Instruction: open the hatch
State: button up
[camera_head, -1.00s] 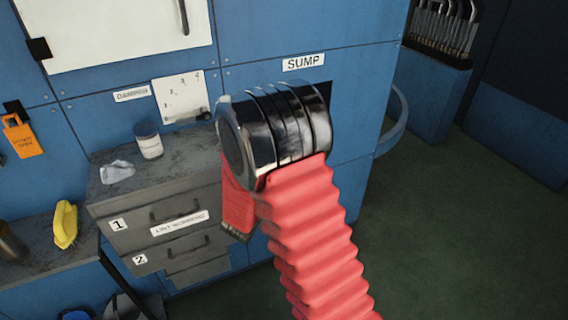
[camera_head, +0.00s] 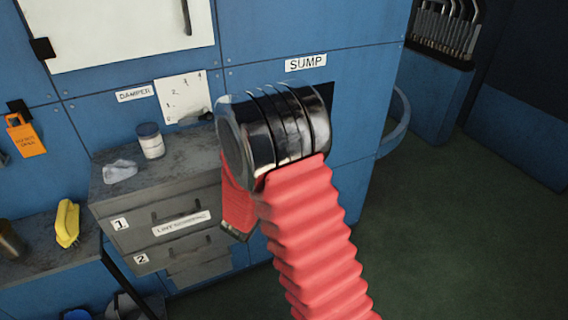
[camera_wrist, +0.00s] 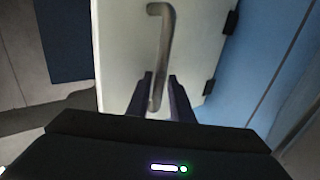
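The hatch is a white panel with a dark frame edge (camera_head: 110,32), at the upper left in the head view, cut off by the top of the picture. It looks shut against the blue wall. Its bar handle (camera_head: 186,14) is near its right edge. In the wrist view the white hatch (camera_wrist: 120,50) fills the middle, with the curved metal handle (camera_wrist: 162,45) upright on it. My gripper (camera_wrist: 160,75) is open, its two dark fingers on either side of the handle's lower end. Whether a finger touches the handle, I cannot tell. The fingers do not show in the head view.
A grey drawer cabinet (camera_head: 160,185) stands below, with a jar (camera_head: 150,142) and a crumpled cloth (camera_head: 120,171) on top. A yellow brush (camera_head: 67,224) lies on a lower bench. An orange tag (camera_head: 25,136) hangs at left. Open floor (camera_head: 440,240) is at right.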

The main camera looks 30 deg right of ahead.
jog(key=v, duration=1.3)
jog(key=shift+s+a, duration=0.25)
